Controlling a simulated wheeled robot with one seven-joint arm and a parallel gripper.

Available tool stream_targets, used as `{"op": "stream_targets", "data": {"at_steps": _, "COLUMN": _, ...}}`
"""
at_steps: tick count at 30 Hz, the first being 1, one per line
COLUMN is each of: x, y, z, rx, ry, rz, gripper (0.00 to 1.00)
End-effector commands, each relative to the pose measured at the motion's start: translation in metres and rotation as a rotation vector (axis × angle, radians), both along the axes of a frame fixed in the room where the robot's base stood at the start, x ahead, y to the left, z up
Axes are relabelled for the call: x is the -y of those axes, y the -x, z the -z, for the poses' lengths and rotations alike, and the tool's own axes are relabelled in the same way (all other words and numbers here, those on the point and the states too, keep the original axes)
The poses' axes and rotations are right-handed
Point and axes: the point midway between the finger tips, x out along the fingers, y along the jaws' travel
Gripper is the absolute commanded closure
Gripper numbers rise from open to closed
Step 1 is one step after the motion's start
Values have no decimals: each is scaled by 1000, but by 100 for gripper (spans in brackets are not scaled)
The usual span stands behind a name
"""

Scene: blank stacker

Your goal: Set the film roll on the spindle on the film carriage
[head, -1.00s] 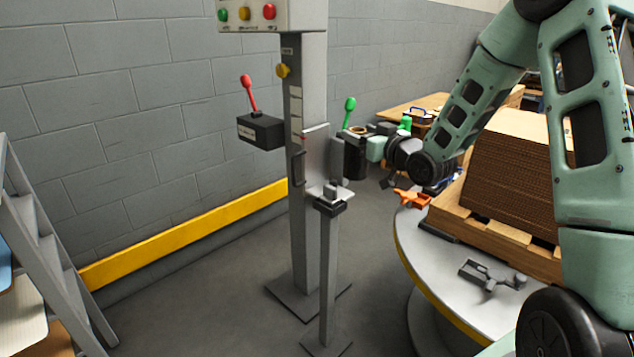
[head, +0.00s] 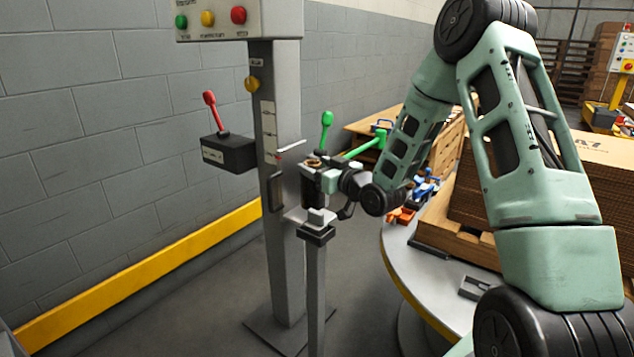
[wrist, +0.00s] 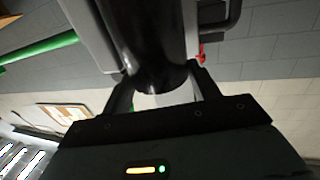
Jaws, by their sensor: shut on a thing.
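The film roll (head: 311,185) is a black upright cylinder with a brown core at its top. My gripper (head: 325,178) is shut on its side, coming from the right. In the wrist view the dark roll (wrist: 150,45) fills the space between my two fingers.
A thin grey post (head: 315,285) with a block on top stands just in front of the carriage. A red-handled black box (head: 229,153) juts left from the column (head: 284,130). A round table (head: 408,262) with a cardboard stack is at right.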

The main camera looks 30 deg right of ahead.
Motion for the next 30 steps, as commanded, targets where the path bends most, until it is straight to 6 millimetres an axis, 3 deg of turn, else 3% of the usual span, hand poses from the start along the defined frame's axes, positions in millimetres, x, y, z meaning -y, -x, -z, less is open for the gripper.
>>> {"op": "stream_targets", "data": {"at_steps": 5, "x": 0, "y": 0, "z": 28, "rx": -1, "ry": -2, "rz": 0, "gripper": 92}}
{"op": "stream_targets", "data": {"at_steps": 17, "x": 0, "y": 0, "z": 32, "rx": 1, "ry": 0, "rz": 0, "gripper": 92}}
{"op": "stream_targets", "data": {"at_steps": 18, "x": 0, "y": 0, "z": 33, "rx": -1, "ry": 0, "rz": 0, "gripper": 34}}
{"op": "stream_targets", "data": {"at_steps": 20, "x": 0, "y": 0, "z": 32, "rx": -1, "ry": 0, "rz": 0, "gripper": 18}}
{"op": "stream_targets", "data": {"at_steps": 30, "x": 0, "y": 0, "z": 29, "rx": -2, "ry": 0, "rz": 0, "gripper": 18}}
